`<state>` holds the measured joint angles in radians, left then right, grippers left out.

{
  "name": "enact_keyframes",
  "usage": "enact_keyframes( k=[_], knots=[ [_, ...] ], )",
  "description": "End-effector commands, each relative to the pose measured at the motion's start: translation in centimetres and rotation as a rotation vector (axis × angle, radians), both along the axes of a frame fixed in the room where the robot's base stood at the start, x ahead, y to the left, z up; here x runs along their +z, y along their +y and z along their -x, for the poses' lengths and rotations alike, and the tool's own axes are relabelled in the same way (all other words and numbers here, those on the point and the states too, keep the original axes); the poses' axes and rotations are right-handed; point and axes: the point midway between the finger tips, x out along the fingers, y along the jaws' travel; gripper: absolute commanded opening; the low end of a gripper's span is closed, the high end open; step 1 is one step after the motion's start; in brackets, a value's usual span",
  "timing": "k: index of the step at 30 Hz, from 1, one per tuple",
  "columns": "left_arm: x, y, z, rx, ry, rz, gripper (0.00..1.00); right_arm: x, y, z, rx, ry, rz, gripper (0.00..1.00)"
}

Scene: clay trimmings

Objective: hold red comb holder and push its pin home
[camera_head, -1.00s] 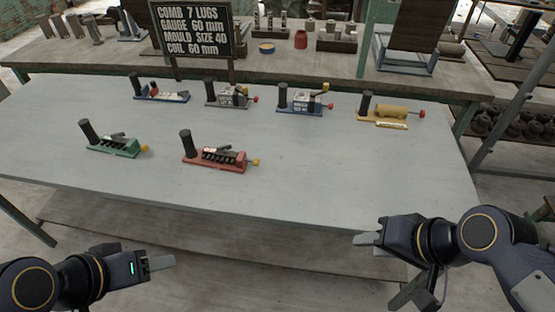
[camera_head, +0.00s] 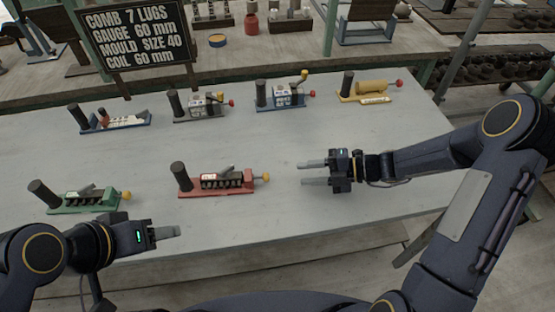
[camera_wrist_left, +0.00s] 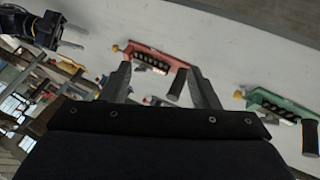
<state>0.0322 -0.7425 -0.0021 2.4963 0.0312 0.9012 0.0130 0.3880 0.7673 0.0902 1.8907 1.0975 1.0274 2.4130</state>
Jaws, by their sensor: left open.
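The red comb holder (camera_head: 235,192) lies on the grey table, with a black upright post (camera_head: 181,176) at its left end and a row of dark slots along its front. Its yellow-knobbed pin (camera_head: 265,177) sticks out at the right end. The holder also shows in the left wrist view (camera_wrist_left: 172,60), beyond my fingers. My left gripper (camera_head: 172,232) is open and empty near the table's front edge, left of and nearer than the holder; its spread fingers show in the left wrist view (camera_wrist_left: 160,85). My right gripper (camera_head: 314,172) is open and empty, to the right of the yellow knob and apart from it.
A green holder (camera_head: 85,206) stands to the left, close to my left arm. Behind are a blue-based holder (camera_head: 128,124), a grey one (camera_head: 195,116), another blue one (camera_head: 284,102) and a yellow one (camera_head: 370,92). A lettered sign (camera_head: 135,38) stands behind. The table's right part is clear.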

Motion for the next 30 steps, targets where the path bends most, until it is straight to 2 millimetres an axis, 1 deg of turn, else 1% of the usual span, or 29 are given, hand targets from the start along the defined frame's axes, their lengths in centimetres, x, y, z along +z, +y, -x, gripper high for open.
enact_keyframes(
  k=[7,11,14,20,23,24,26,27,30],
  knots=[
    [0.1,0.1,-0.3,0.016,0.016,0.004,0.56,0.0,0.0,0.0,-0.002,0.005,-0.002,0.36],
    [0.4,0.8,-1.5,0.099,0.092,0.021,0.56,0.0,0.0,0.0,0.000,0.004,-0.001,0.36],
    [0.8,1.5,-3.5,0.221,0.191,0.040,0.56,0.0,0.0,0.0,0.000,0.003,-0.001,0.36],
    [0.5,2.8,-9.0,0.542,0.394,0.067,0.56,0.0,0.0,0.0,0.000,0.003,-0.001,0.36],
    [-0.2,3.1,-12.0,0.714,0.474,0.074,0.56,0.0,0.0,0.0,0.000,0.003,-0.001,0.36],
    [-0.7,3.2,-13.2,0.784,0.504,0.075,0.56,0.0,0.0,0.0,0.000,0.003,-0.001,0.36],
    [-1.5,3.2,-15.0,0.891,0.542,0.078,0.56,0.0,0.0,0.0,0.000,0.002,-0.001,0.36],
    [-2.1,3.2,-16.1,0.959,0.562,0.079,0.56,0.0,0.0,0.0,0.000,0.002,-0.001,0.36],
    [-3.7,3.1,-18.7,1.118,0.603,0.081,0.56,0.0,0.0,0.0,0.000,0.002,-0.001,0.36]
  ],
)
